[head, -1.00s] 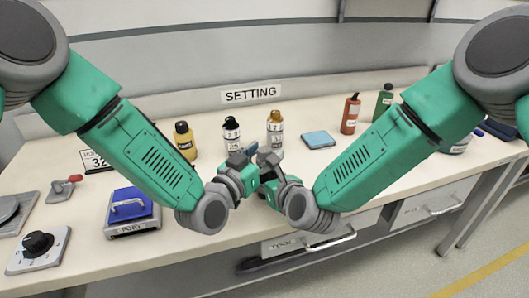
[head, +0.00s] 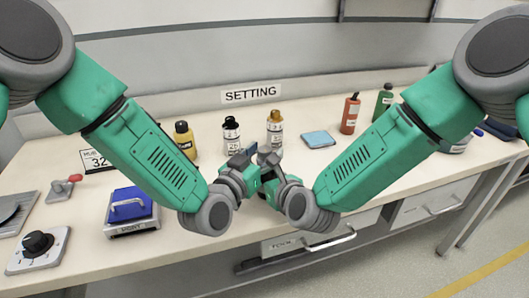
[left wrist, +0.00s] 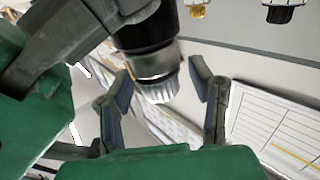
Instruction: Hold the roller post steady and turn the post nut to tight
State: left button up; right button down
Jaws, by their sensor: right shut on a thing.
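The roller post (left wrist: 145,28) is a black cylinder coming down from the top of the left wrist view. Its lower end carries a silver, ridged post nut (left wrist: 158,88). My left gripper (left wrist: 160,76) is open, with one finger on each side of the nut and a visible gap on both sides. My right gripper (head: 270,160) is shut on the post; its grey finger link (left wrist: 62,45) reaches the post from the upper left in the left wrist view. In the head view my left gripper (head: 243,160) meets the right one above the bench front, and the post is mostly hidden there.
The bench (head: 180,222) carries a blue-handled block (head: 130,208), a dial box (head: 38,248), a red-tipped lever (head: 66,187) and a blue pad (head: 318,138). Several bottles, including a yellow one (head: 184,140) and a red one (head: 350,114), stand behind the grippers. Drawers (head: 425,203) lie below.

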pick_arm(q)
jog(key=v, duration=1.2)
pick_arm(e)
jog(key=c, duration=0.9)
grip_release()
jog(key=shift+s, duration=0.15)
